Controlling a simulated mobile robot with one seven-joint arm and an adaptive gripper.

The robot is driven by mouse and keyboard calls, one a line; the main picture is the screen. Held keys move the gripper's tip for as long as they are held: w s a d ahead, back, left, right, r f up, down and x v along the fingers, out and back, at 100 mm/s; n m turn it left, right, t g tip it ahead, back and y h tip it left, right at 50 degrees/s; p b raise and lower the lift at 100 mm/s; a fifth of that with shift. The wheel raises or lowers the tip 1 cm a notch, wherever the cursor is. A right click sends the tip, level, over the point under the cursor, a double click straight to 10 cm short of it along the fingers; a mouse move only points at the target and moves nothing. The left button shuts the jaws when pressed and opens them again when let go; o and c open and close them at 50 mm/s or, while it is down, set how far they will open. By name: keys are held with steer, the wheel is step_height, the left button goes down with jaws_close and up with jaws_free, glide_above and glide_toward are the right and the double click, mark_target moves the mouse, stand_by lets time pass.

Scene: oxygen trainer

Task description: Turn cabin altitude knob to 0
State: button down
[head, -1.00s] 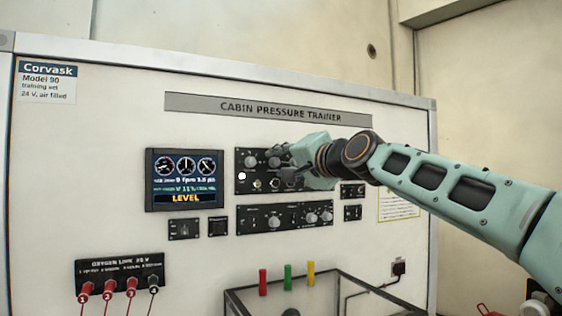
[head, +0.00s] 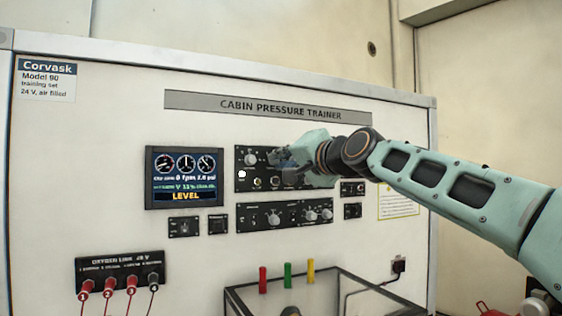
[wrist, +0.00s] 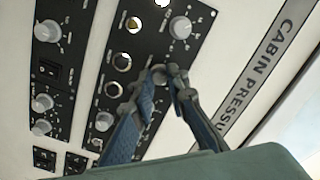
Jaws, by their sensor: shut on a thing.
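The upper black control panel (head: 241,186) carries knobs in its top row and round switches below. My gripper (head: 276,157) is at the top row, right of a grey knob (head: 251,160). In the wrist view, my gripper (wrist: 168,71) has its fingertips closed around a small grey knob (wrist: 158,73), which is mostly covered by the fingers. The uncovered knob next to it (wrist: 180,27) stands clear of the fingers. The knob's label and pointer setting cannot be read. The display (head: 184,178) shows three dials and the word LEVEL.
A lower panel (head: 262,217) with several knobs sits below my gripper. Small switch panels (head: 184,227) lie below the display. A patch panel with red leads (head: 120,268) is at lower left. A clear-sided box (head: 345,275) stands at the bottom, with coloured pegs behind it.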

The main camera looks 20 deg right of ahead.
steer(key=n, duration=0.4)
steer(key=shift+n, duration=1.9)
steer(key=c, duration=1.9)
jaws_free()
steer(key=s, duration=0.8)
steer(key=s+d, duration=0.1)
steer(key=s, duration=0.3)
steer(key=shift+r, duration=0.25)
steer(key=shift+g, duration=0.3)
